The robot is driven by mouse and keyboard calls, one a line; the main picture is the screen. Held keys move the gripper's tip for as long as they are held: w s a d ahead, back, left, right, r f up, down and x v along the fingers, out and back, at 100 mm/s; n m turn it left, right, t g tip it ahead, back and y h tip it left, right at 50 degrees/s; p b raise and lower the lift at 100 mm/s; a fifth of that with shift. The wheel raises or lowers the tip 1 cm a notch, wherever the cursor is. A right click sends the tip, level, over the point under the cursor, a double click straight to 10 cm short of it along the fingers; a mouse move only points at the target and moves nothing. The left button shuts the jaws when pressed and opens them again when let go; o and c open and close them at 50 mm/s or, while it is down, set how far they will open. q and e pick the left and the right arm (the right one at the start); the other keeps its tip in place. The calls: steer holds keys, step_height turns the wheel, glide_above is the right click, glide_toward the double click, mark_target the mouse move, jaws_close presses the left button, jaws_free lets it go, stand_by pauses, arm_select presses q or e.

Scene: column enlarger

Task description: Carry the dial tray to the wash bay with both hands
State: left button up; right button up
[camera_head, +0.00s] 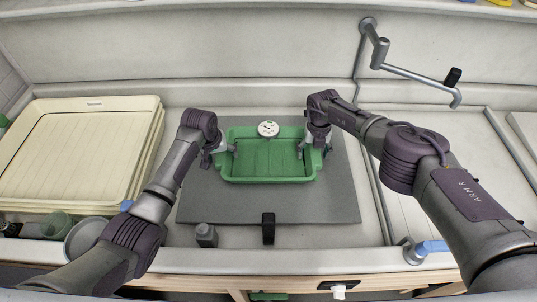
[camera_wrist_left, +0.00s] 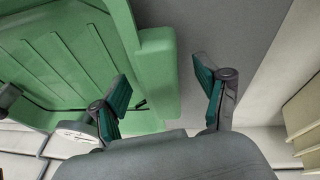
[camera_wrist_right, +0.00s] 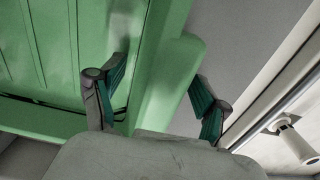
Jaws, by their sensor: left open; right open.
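The green dial tray (camera_head: 265,178) sits on a grey mat, with a round white dial (camera_head: 268,129) at its far side. The dial also shows in the left wrist view (camera_wrist_left: 75,132). My left gripper (camera_head: 225,150) is open at the tray's left end; in the left wrist view its fingers (camera_wrist_left: 160,72) stand apart on either side of the end wall and its grip ledge. My right gripper (camera_head: 312,150) is open at the right end; in the right wrist view its fingers (camera_wrist_right: 158,75) straddle that end wall likewise. I cannot tell whether any finger touches the tray.
The grey mat (camera_head: 210,205) has bare room around the tray. Cream trays (camera_head: 80,150) are stacked on the left. A jointed grey pipe (camera_head: 415,75) reaches out at the back right. A black upright clip (camera_head: 268,228) and a small grey block (camera_head: 206,236) stand in front.

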arm_select(q)
jaws_close()
arm_select(e)
jaws_close()
